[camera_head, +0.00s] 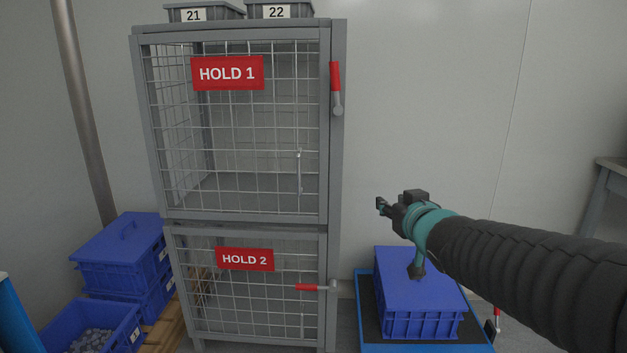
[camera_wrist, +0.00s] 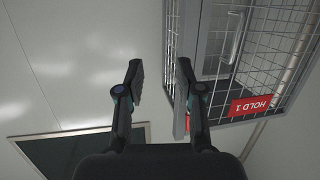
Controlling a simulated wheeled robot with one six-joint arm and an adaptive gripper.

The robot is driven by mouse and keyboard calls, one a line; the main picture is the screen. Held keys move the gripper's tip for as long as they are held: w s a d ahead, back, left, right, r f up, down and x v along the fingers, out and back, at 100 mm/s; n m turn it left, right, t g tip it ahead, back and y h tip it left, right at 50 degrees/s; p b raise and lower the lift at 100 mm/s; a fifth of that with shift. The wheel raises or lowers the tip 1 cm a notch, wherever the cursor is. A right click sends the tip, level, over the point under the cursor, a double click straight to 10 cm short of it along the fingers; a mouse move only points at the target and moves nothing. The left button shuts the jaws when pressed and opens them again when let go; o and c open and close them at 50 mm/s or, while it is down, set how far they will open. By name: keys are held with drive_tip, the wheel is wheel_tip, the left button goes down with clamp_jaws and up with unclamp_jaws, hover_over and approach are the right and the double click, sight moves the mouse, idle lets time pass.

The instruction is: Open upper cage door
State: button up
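The upper cage door (camera_head: 240,130) is wire mesh with a red HOLD 1 sign (camera_head: 227,73) and looks shut in its grey frame. Its slim vertical handle (camera_head: 299,171) is at the lower right of the mesh. A red-gripped latch lever (camera_head: 336,85) on the right post stands upright, with its pivot at the bottom. My gripper (camera_head: 382,205) is to the right of the cage, apart from it in the head view. In the wrist view my gripper (camera_wrist: 160,75) is open and empty, and the handle (camera_wrist: 236,38) and HOLD 1 sign (camera_wrist: 258,105) appear to its right.
The lower HOLD 2 door (camera_head: 250,290) has a horizontal red lever (camera_head: 315,287). A lidded blue crate (camera_head: 420,300) is below my arm. Blue bins (camera_head: 115,255) stand at the left. Grey bins 21 and 22 (camera_head: 280,10) top the cage. The wall area right of the cage is clear.

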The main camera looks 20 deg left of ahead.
sight(300, 174)
drive_tip(key=w+a+n+g+y, duration=0.2)
drive_tip(key=a+n+y, duration=0.35)
drive_tip(key=a, duration=0.85)
drive_tip(key=shift+m+y, duration=0.55)
drive_tip(key=shift+m, duration=0.2)
drive_tip(key=x, duration=1.3)
drive_tip(key=shift+a+b, duration=0.15)
drive_tip(key=shift+b, duration=0.15)
clamp_jaws()
